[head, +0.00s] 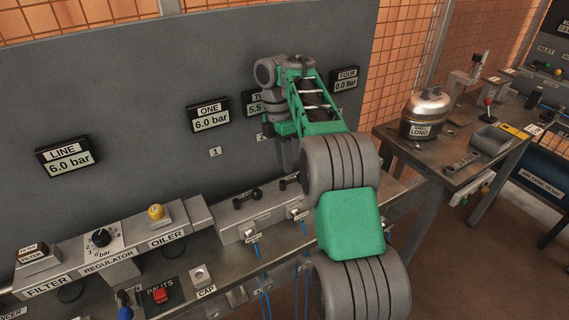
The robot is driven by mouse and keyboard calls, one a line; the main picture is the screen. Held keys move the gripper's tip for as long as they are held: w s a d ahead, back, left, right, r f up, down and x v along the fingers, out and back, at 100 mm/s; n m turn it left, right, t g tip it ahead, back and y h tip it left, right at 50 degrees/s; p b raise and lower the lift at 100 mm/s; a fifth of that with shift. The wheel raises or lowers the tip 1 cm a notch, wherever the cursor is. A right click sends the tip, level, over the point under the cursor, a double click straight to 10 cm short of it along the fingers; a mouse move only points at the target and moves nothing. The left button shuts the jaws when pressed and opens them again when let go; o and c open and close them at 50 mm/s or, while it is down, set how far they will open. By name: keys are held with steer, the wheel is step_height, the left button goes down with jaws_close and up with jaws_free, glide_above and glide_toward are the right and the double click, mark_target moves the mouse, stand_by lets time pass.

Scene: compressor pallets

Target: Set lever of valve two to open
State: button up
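A grey valve block (235,229) stands on the bench below the wall displays. Black levers or knobs (256,194) show on its top left part. Another dark part (283,186) shows farther right, beside my arm, and may be valve two's lever; its setting is too small to tell. The display TWO (254,104) is partly hidden by my arm and begins with 5.5. My gripper (286,158) hangs downward above the right part of the block, in front of the wall. Its fingertips are too small and covered to tell whether they are open.
The displays ONE (210,115) and LINE (67,157) read 6.0 bar; FOUR (345,79) reads 0.0 bar. Regulator (101,239), oiler (157,214) and a red button (160,295) lie left. Blue hoses (265,290) hang in front.

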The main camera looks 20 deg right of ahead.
steer(key=r, duration=0.1)
steer(key=r+p, duration=0.1)
steer(key=r, duration=0.1)
steer(key=shift+w, duration=0.3)
steer(key=shift+c, duration=0.4)
